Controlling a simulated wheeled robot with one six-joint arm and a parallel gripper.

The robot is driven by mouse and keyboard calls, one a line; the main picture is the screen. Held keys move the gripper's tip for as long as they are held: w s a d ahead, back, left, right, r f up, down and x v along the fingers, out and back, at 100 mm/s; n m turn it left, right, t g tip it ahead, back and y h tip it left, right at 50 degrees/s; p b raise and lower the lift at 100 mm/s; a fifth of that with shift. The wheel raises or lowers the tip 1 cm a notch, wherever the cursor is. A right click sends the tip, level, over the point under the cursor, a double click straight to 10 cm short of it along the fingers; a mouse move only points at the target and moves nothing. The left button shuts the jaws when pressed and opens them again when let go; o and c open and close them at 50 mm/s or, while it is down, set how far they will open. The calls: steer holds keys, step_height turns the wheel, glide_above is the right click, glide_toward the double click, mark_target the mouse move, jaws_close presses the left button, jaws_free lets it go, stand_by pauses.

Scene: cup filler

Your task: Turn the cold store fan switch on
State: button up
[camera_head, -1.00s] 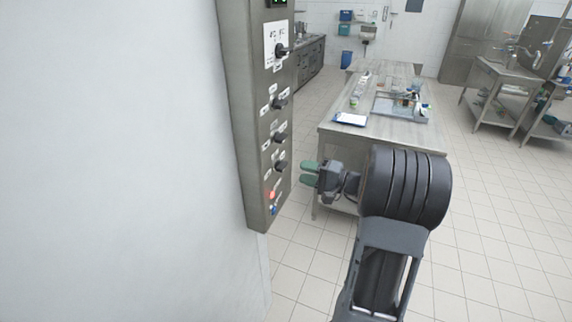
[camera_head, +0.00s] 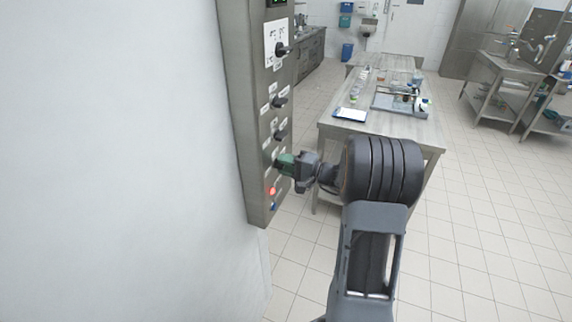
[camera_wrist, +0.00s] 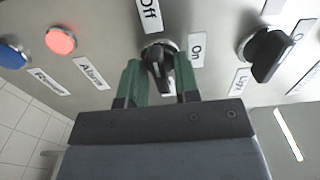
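A black rotary knob (camera_wrist: 157,66) sits on the grey control panel (camera_head: 238,110), with an "Off" label (camera_wrist: 150,14) above it and an "On" label (camera_wrist: 197,50) to its right in the wrist view. Its handle lies roughly in line with "Off", though its exact setting is hard to read. No fan name is legible. My gripper (camera_wrist: 159,78) has one green finger on each side of this knob, with small gaps showing, so it looks open. In the head view my gripper (camera_head: 283,165) is at the lowest knob and hides it.
A neighbouring black knob (camera_wrist: 265,52) is close on the right in the wrist view. A lit red alarm lamp (camera_wrist: 61,40) and a blue button (camera_wrist: 12,56) are on the left. A steel table (camera_head: 336,131) stands behind my arm. A white wall (camera_head: 120,160) fills the left.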

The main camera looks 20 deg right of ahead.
jaws_close()
steer(key=m, duration=0.4)
steer(key=shift+b, duration=0.3)
steer(key=m, duration=0.3)
steer(key=shift+m+p, duration=0.3)
steer(key=m+p, duration=0.3)
steer(key=m, duration=0.3)
steer(key=shift+r, duration=0.15)
steer(key=shift+m+p, duration=1.15)
steer(key=shift+m, duration=1.05)
